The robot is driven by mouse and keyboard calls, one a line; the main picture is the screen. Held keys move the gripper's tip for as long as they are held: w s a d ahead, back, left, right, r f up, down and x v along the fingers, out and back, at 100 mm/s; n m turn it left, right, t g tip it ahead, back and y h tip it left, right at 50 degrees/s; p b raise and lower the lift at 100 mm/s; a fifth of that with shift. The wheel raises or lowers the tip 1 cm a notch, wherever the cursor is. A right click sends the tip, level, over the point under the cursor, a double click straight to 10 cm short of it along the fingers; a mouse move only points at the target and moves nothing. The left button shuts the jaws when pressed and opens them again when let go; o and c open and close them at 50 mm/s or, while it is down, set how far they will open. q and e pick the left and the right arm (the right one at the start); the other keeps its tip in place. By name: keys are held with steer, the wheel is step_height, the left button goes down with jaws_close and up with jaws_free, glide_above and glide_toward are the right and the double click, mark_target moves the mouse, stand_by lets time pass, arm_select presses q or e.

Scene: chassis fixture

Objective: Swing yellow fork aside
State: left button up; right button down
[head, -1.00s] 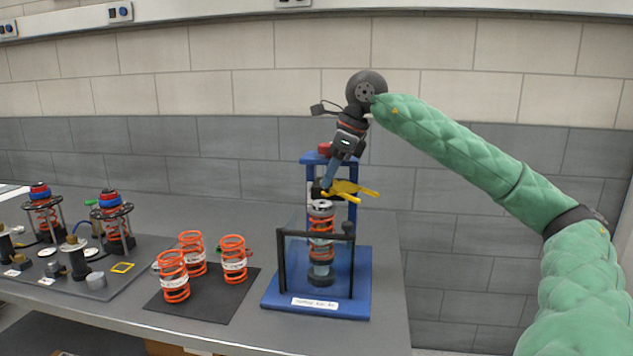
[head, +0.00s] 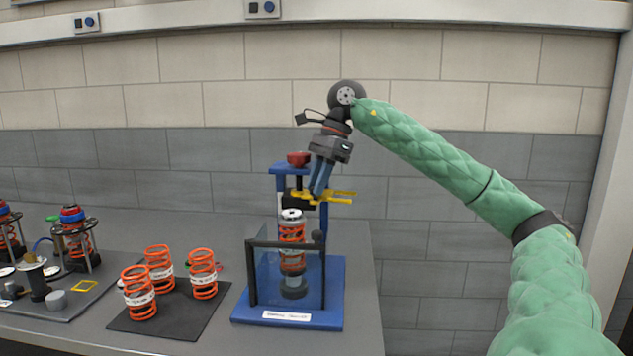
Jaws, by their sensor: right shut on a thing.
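The yellow fork (head: 335,197) sits high on the blue press fixture (head: 334,291), above the orange coil spring (head: 291,236) with its pale top cap. Its prongs point to the right. My right gripper (head: 316,196) reaches down from above and is shut on the fork; its fingertips partly cover the fork's near part. A dark block behind the fork is partly hidden. The left gripper is not in view.
A clear guard with a black frame (head: 252,278) stands in front of the spring. Several loose orange springs (head: 203,274) stand on a black mat to the left. Farther left, a grey tray (head: 75,298) holds assembled units. The bench's right edge is close to the fixture.

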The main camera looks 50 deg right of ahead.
stand_by(0.3)
steer(key=c, duration=1.3)
jaws_free()
steer(key=shift+o, duration=0.2)
